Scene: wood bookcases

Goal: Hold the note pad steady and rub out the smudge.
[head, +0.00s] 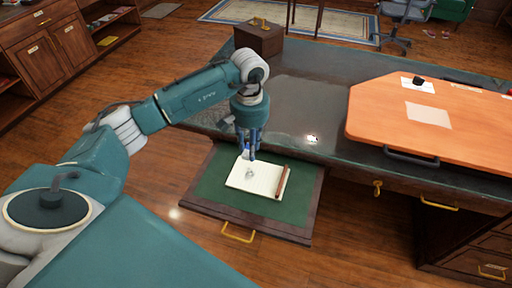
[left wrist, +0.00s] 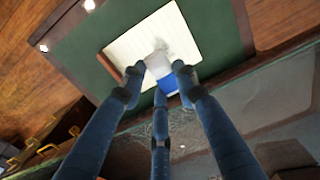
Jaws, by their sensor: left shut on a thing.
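The note pad (head: 262,180) lies on the green surface of a pulled-out drawer or board; its lined cream page also shows in the left wrist view (left wrist: 135,45). A grey smudge (head: 249,174) is on the page. My left gripper (head: 248,155) is over the pad's far edge, pointing down, shut on a white eraser with a blue sleeve (left wrist: 166,82). The eraser's white end is close to the smudge, which is partly hidden in the wrist view. I cannot tell whether it touches the page. My right gripper is not in view.
The green-lined drawer (head: 213,184) has a dark wooden rim. The dark desk (head: 295,95) behind holds a wooden box (head: 258,40) and a large orange board (head: 385,115). Bare green surface surrounds the pad.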

